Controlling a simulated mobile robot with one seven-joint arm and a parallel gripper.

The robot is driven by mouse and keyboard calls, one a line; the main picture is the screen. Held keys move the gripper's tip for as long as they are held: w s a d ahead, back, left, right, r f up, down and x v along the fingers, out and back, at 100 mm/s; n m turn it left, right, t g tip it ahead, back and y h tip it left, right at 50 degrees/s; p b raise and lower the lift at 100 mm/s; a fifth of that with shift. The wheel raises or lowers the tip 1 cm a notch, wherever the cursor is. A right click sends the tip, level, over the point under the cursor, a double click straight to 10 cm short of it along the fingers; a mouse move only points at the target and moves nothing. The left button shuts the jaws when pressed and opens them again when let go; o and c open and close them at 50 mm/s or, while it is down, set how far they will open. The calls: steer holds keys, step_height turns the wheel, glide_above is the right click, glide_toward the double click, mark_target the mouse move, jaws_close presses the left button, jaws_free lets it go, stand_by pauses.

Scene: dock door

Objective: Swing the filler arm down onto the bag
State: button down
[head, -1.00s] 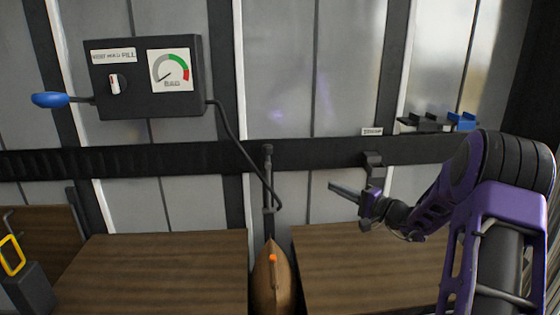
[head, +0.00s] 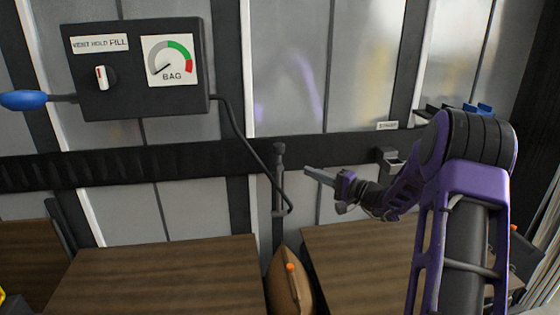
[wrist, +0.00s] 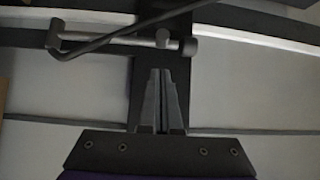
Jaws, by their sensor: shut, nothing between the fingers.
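The filler arm (head: 279,190) is a thin grey bar standing upright against the dark rail, with a black hose curving to it. In the wrist view the filler arm (wrist: 110,42) lies across the top, beyond my fingertips. The brown bag (head: 284,288) stands upright below it between two wooden boxes, with an orange valve (head: 290,267) near its top. My gripper (head: 307,170) is shut and empty, pointing left, just right of the filler arm in the head view. Its closed fingertips (wrist: 161,72) show in the wrist view, apparently apart from the arm.
A black control box (head: 138,70) with a dial, a BAG gauge and a blue-handled lever (head: 22,100) hangs at the upper left. Wooden boxes (head: 160,275) (head: 360,260) flank the bag. A grey bracket (head: 391,160) sits on the rail behind my arm.

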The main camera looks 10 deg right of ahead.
mark_target(286, 163)
steer(key=x, duration=1)
steer(key=shift+s+d, duration=0.1)
steer(key=shift+s, duration=0.05)
stand_by(0.5)
